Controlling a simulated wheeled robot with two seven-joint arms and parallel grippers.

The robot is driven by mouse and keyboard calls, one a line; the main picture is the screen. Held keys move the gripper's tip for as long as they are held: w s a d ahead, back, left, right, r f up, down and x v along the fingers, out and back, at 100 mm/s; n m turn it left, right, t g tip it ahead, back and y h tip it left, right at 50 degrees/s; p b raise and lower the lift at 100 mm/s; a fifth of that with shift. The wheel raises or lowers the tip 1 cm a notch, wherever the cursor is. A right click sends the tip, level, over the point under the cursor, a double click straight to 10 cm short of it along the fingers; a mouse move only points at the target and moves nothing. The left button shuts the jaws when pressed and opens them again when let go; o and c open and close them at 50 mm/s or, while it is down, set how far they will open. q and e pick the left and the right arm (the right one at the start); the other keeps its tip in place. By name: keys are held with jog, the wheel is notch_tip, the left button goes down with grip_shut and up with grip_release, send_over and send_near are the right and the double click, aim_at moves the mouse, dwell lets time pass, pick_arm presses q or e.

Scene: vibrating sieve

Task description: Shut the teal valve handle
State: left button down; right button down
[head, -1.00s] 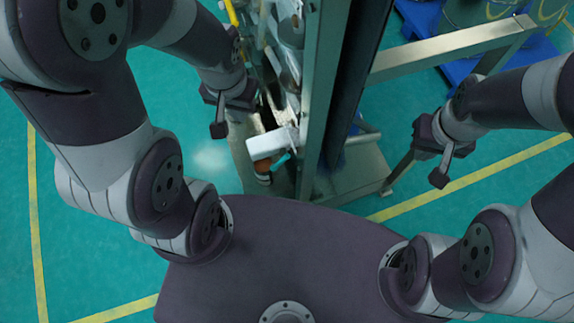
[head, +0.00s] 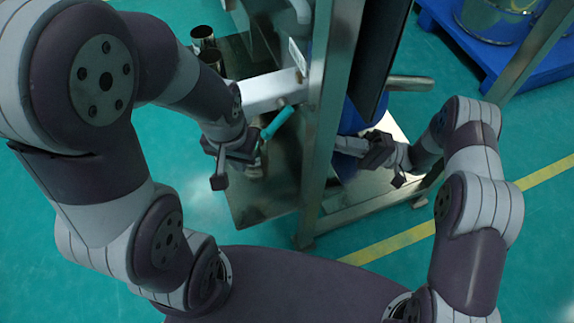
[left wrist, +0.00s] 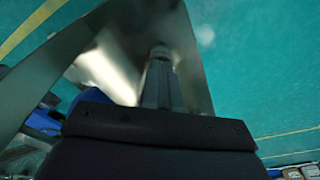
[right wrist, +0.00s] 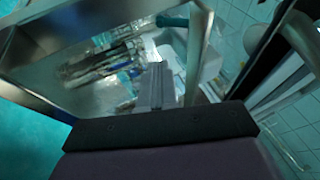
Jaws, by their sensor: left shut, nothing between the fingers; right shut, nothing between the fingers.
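The teal valve handle (head: 277,122) shows in the head view as a short slanted bar just below a white pipe (head: 270,91). Its lower end is close to my left gripper (head: 248,158), which is shut and empty; I cannot tell whether they touch. My left gripper's shut fingers (left wrist: 160,75) point at bare metal plate and floor in the left wrist view. My right gripper (head: 350,146) is shut and empty, right of the metal post. Its fingers (right wrist: 156,85) show in the right wrist view, with a teal shape beyond them that I cannot identify for certain.
An upright metal post (head: 322,130) stands between my two grippers. A metal base plate (head: 255,203) lies below. Metal cylinders (head: 203,38) stand at the back left. A blue pallet (head: 480,55) is at the upper right. Open green floor lies at the left.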

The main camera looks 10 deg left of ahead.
aim_at(272, 135)
pick_arm(q)
jog(key=shift+f, duration=0.2)
pick_arm(e)
jog(key=shift+s+d+f+g, duration=0.2)
jog(key=shift+s+d+g, duration=0.1)
jog(key=shift+s+g, duration=0.2)
